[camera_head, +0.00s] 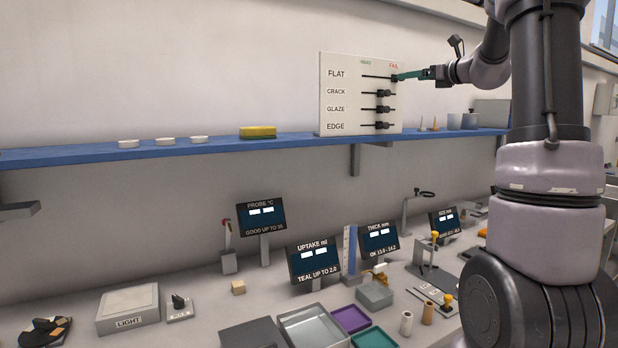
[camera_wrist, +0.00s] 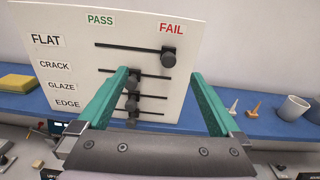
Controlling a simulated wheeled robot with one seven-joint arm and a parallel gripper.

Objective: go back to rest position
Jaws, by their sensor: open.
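My gripper (camera_head: 405,76) is raised in front of the right side of a white slider board (camera_head: 347,83). In the wrist view its two teal fingers (camera_wrist: 161,80) are spread wide with nothing held between them. The board has rows FLAT, CRACK, GLAZE and EDGE under PASS and FAIL. The FLAT knob (camera_wrist: 168,59) sits at the right end, under FAIL, just beyond the fingertips. I cannot tell if a finger touches it. The GLAZE knob (camera_wrist: 131,103) and EDGE knob (camera_wrist: 132,123) sit mid-track. The left finger partly covers the CRACK knob.
The board stands on a blue shelf (camera_head: 90,154) with white discs, a yellow sponge (camera_head: 258,132) and grey cups (camera_head: 462,121). Below, a crowded bench holds display screens (camera_head: 314,262), trays (camera_head: 315,326) and a light box (camera_head: 128,308).

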